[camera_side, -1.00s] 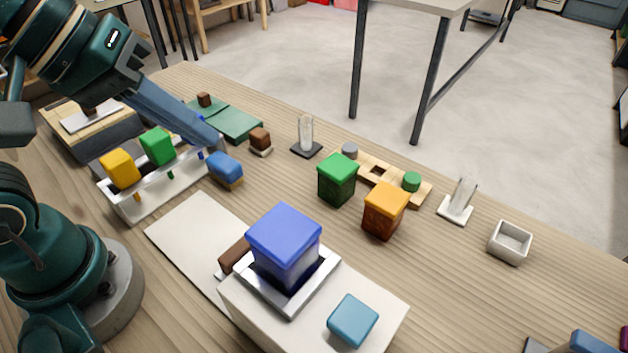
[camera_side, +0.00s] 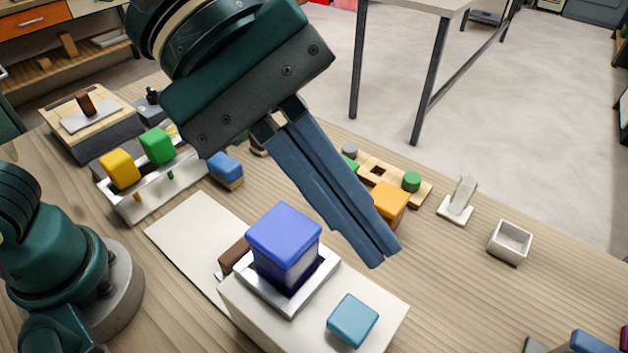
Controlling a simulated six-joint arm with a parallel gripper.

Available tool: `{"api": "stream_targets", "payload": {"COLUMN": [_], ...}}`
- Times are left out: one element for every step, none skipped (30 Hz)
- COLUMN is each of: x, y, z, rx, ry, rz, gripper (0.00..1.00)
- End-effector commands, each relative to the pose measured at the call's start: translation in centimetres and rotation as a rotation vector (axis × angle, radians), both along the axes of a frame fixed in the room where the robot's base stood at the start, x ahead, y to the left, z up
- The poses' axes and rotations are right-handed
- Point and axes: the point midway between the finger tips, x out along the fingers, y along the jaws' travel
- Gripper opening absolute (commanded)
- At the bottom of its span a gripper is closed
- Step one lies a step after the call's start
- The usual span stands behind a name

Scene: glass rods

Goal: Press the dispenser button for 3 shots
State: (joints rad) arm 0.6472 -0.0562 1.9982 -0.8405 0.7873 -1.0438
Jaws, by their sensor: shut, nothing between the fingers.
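The dispenser (camera_side: 262,331) is a white box near the front middle. A blue-lidded block (camera_side: 285,243) sits in a square metal frame on its top. A light-blue square button (camera_side: 353,320) sits on the dispenser's top at the right. My gripper (camera_side: 383,257) is shut and empty, its long blue fingers slanting down to the right. The fingertips are in the air up and to the right of the button in the picture, apart from it. The fingers hide most of the green-lidded block and part of the orange-lidded block (camera_side: 391,203).
A white rack (camera_side: 150,207) with yellow and green blocks and a blue block (camera_side: 226,168) stand at left. A wooden holder (camera_side: 376,171), a glass on a white base (camera_side: 457,207) and a white tray (camera_side: 510,243) stand at right. Bare table lies right of the dispenser.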

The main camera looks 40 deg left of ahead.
Motion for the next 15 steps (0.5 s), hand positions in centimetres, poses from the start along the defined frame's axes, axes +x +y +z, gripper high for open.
{"api": "stream_targets", "payload": {"x": [0.0,0.0,0.0,0.0,0.0,0.0,0.0,-0.1,0.0,-0.1,-0.1,-0.1,-0.1,-0.1,-0.1], "y": [0.0,0.0,0.0,0.0,0.0,0.0,0.0,0.0,0.0,0.0,0.1,0.1,0.0,0.0,0.1], "z": [0.0,0.0,-0.1,-0.1,-0.2,-0.4,-0.6,-0.9,-1.2,-1.6,-2.0,-2.6,-3.0,-3.4,-4.0], "rx": [0.0,0.001,0.001,0.0,0.0,0.001,0.001,0.001,0.0,0.003,0.002,0.003,0.004,0.003,0.004], "ry": [0.0,0.0,0.0,0.0,0.0,0.001,0.002,0.002,0.003,0.003,0.004,0.005,0.006,0.006,0.005], "rz": [0.0,0.001,0.001,0.0,0.0,-0.001,-0.002,-0.002,0.0,-0.001,0.0,0.0,-0.001,-0.001,0.0], "gripper": [0.0,0.0,0.0,0.0,0.0,0.0,0.0,0.0,0.0,0.0,0.0,0.0,0.0,0.0,0.0]}}
